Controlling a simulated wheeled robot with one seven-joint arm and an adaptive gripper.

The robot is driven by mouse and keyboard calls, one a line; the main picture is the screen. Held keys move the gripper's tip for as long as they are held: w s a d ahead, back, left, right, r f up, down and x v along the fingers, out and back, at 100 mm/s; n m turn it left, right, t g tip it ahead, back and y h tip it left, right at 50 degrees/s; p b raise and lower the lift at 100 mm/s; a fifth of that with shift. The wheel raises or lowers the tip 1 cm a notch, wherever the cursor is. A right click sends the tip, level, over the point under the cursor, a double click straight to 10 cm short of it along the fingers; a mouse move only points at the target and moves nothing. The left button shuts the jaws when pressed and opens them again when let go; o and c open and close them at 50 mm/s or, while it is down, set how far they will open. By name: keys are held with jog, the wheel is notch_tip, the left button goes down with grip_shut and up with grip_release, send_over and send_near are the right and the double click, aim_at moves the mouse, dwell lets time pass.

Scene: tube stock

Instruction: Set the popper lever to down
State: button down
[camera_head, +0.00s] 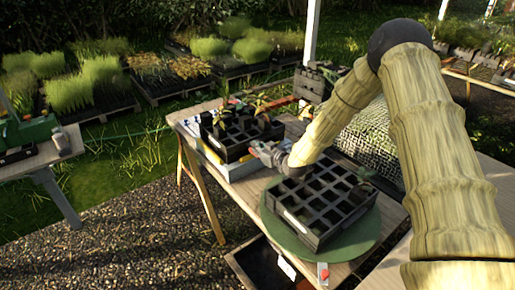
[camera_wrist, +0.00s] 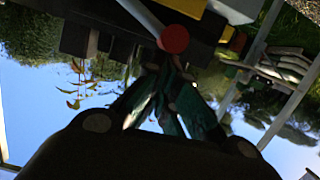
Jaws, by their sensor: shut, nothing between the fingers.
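The popper (camera_head: 232,168) is a pale box with a yellow edge, under a black cell tray (camera_head: 232,152) on the wooden table. Its lever seems to be the grey rod with a round red knob (camera_wrist: 174,39) in the wrist view. My gripper (camera_head: 262,149) is at the popper's near right side, its dark fingers shut and empty. In the wrist view the fingertips (camera_wrist: 168,68) lie just below the knob in the picture; I cannot tell whether they touch it. In the head view my gripper largely hides the lever, so its setting is unclear.
A second black cell tray (camera_head: 318,205) sits on a round green plate (camera_head: 272,222) close under my forearm. A small panel with a red part (camera_head: 322,273) is at the table's front edge. A black crate (camera_head: 312,84) stands behind. Gravel floor is open at left.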

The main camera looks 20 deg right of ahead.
jog(key=shift+s+a+f+b, duration=0.1)
jog(key=shift+a+f+b, duration=0.2)
jog(key=shift+f, duration=0.2)
jog(key=shift+s+a+f+b, duration=0.1)
jog(key=shift+a+f+b, duration=0.1)
jog(key=shift+f+b, duration=0.2)
